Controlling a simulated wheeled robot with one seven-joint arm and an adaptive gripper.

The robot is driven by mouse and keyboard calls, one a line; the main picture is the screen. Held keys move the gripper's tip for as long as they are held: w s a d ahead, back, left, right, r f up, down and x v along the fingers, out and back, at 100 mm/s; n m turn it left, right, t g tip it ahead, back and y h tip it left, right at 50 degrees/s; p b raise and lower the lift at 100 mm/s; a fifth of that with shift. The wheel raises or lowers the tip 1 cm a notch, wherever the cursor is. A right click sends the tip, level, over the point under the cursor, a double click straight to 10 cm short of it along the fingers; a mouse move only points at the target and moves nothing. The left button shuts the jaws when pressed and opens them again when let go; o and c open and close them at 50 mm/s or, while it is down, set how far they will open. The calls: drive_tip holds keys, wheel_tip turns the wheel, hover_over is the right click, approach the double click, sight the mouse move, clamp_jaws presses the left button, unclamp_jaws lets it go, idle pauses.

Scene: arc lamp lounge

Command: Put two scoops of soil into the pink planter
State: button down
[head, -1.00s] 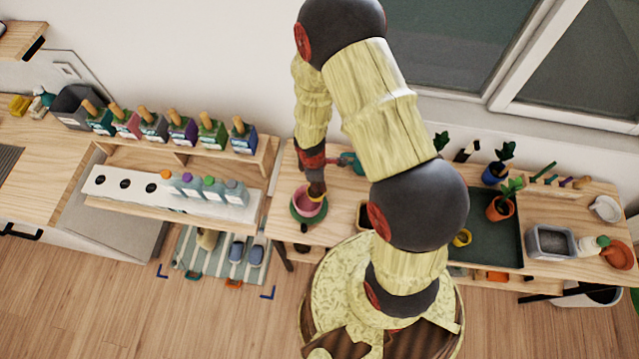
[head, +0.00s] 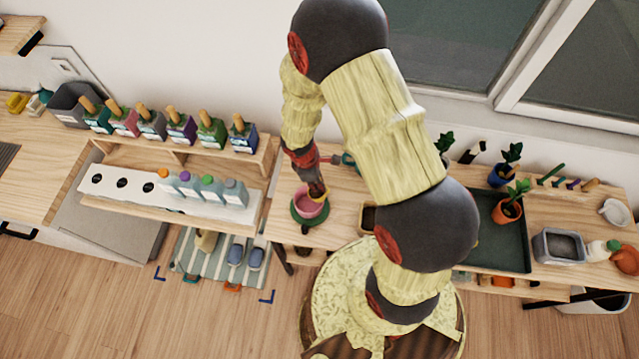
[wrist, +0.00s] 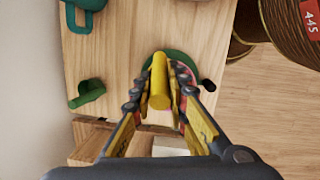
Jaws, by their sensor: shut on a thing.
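The pink planter (head: 310,209) stands on a round green saucer (head: 297,217) on the wooden bench, left of my arm. My gripper (head: 318,193) is just above the planter, pointing down. In the wrist view my gripper (wrist: 158,100) is shut on a yellow cylindrical handle (wrist: 160,80), which looks like that of a scoop. The scoop's head is hidden, so I cannot tell whether it holds soil. Behind the handle, the pink planter (wrist: 186,76) and green saucer (wrist: 180,54) are partly covered. The soil inside the planter cannot be made out.
A small dark-filled box (head: 368,217) is partly behind my arm. Potted plants stand by a dark green tray (head: 503,246); a grey tub (head: 559,246) is farther right. A green watering can (wrist: 88,5) is near the gripper.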

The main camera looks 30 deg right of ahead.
drive_tip(key=shift+w+a+h+b, duration=0.1)
drive_tip(key=shift+a+h+b, duration=0.3)
drive_tip(key=shift+h+b, duration=0.5)
drive_tip(key=shift+w+a+r+g+b, duration=0.1)
drive_tip(key=shift+a+g+b, duration=0.2)
drive_tip(key=shift+b, duration=0.3)
drive_tip(key=shift+w+a+g+h+b, duration=0.2)
drive_tip(key=shift+a+h+b, duration=0.2)
drive_tip(key=shift+h, duration=0.3)
drive_tip(key=shift+w+a+g+h+b, duration=0.1)
drive_tip(key=shift+a+g+h+b, duration=0.15)
drive_tip(key=shift+h+b, duration=0.35)
drive_tip(key=a+h+b, duration=0.1)
drive_tip(key=h, duration=0.1)
drive_tip(key=a+f+g+h+b, duration=0.1)
drive_tip(key=h+b, duration=0.1)
drive_tip(key=w+a+f+g+h+b, duration=0.1)
drive_tip(key=a+h+b, duration=0.1)
drive_tip(key=shift+w+f+h, duration=0.1)
drive_tip(key=shift+f+h, duration=0.1)
drive_tip(key=shift+h, duration=0.1)
drive_tip(key=shift+a+h+b, duration=0.15)
drive_tip(key=shift+h+b, duration=0.15)
drive_tip(key=shift+b, duration=0.05)
